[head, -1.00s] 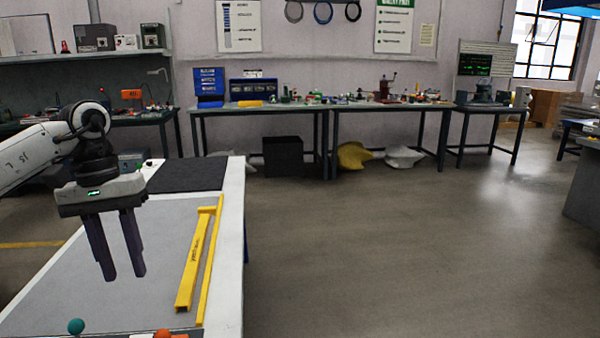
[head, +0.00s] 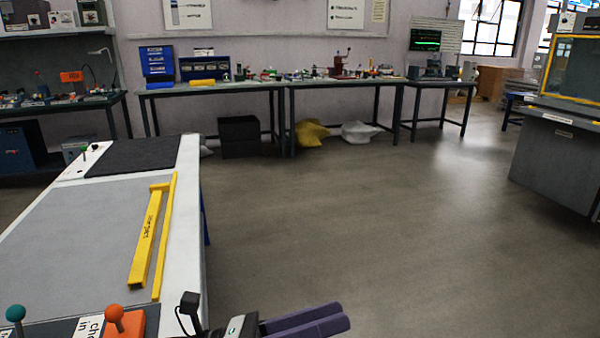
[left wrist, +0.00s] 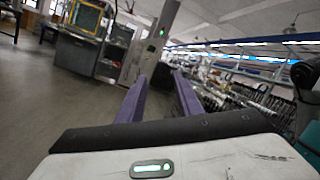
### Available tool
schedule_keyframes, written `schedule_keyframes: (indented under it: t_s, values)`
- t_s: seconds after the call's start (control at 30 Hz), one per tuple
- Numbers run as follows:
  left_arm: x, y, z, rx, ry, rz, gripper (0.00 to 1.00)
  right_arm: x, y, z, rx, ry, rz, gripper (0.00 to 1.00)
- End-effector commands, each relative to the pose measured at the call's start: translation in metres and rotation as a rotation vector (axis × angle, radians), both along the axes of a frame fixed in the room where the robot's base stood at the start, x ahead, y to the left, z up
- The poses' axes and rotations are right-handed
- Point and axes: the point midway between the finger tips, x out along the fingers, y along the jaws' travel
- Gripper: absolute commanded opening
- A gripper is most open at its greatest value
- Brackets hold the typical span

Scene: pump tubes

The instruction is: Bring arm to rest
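My left gripper (head: 336,317) is at the bottom of the head view, past the right edge of the white-edged bench, with its purple fingers pointing right. It is over the open floor and holds nothing. In the left wrist view its two fingers (left wrist: 161,80) stand apart with an empty gap between them. My right gripper is not in view. No pump tube shows that I can make out.
The bench (head: 188,225) at left carries a yellow guide (head: 147,238), a dark mat (head: 130,158), a teal knob (head: 15,313) and an orange knob (head: 114,313). A grey machine (head: 560,150) stands at right. The middle floor is clear.

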Motion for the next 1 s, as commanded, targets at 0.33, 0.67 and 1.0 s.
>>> schedule_keyframes:
  t_s: [0.33,0.67,1.0]
  values:
    - [0.013,0.087,-0.136,-0.798,1.362,0.414,0.33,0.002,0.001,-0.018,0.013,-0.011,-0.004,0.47]
    - [-0.085,0.161,-0.291,-1.455,2.162,0.749,0.33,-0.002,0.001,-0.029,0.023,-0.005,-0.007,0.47]
    - [-0.152,0.183,-0.308,-1.744,2.391,0.935,0.33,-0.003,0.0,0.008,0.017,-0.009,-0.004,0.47]
